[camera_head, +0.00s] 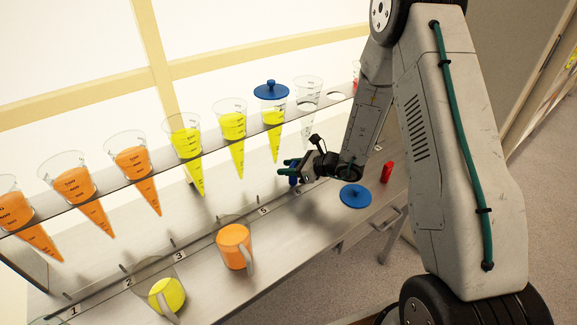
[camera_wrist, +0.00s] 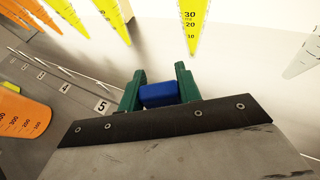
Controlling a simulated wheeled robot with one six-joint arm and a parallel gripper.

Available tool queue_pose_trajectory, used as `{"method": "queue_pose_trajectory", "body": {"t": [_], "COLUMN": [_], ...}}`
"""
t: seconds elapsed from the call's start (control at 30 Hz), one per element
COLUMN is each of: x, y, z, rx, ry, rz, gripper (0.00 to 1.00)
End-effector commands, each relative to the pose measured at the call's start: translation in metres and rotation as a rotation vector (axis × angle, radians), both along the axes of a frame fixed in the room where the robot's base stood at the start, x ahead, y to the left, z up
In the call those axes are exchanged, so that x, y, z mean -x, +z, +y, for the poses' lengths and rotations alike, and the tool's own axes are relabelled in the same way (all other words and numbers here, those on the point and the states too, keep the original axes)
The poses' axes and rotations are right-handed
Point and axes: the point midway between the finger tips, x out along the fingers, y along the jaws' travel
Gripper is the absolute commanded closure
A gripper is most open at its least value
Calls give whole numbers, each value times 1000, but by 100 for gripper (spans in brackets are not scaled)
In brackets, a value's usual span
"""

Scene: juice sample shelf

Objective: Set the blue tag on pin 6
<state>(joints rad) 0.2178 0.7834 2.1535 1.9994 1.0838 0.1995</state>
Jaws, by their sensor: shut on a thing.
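The blue tag (camera_wrist: 160,95) is a small block between the green fingers of my gripper (camera_wrist: 160,88) in the wrist view. My gripper (camera_head: 286,167) is shut on it, above the back part of the counter. The tag (camera_head: 292,181) shows just below the fingers in the head view. The number 5 label (camera_head: 264,211) is on the rail, left of and below the gripper; it also shows in the wrist view (camera_wrist: 102,106). I cannot make out a number 6 label or pin 6; the gripper and arm cover part of the rail there.
Cones of orange and yellow juice hang in the shelf (camera_head: 222,145) above the rail. One cone wears a blue lid (camera_head: 271,90). On the counter are another blue lid (camera_head: 355,195), a red tag (camera_head: 387,172), an orange-filled jug (camera_head: 234,246) and a yellow-filled jug (camera_head: 167,295).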

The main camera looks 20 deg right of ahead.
Motion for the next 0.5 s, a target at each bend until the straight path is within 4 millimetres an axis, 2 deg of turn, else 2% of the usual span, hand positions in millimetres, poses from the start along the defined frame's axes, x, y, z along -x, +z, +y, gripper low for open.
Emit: {"method": "queue_pose_trajectory", "body": {"t": [0.37,0.4,0.47,0.5], "x": [0,0,0,0], "y": [-5,-5,-5,-5], "z": [0,0,0,0], "rx": [1,1,1,1], "ry": [0,0,0,0], "rz": [-1,-1,-1,-1], "gripper": [88,61,44,41]}}
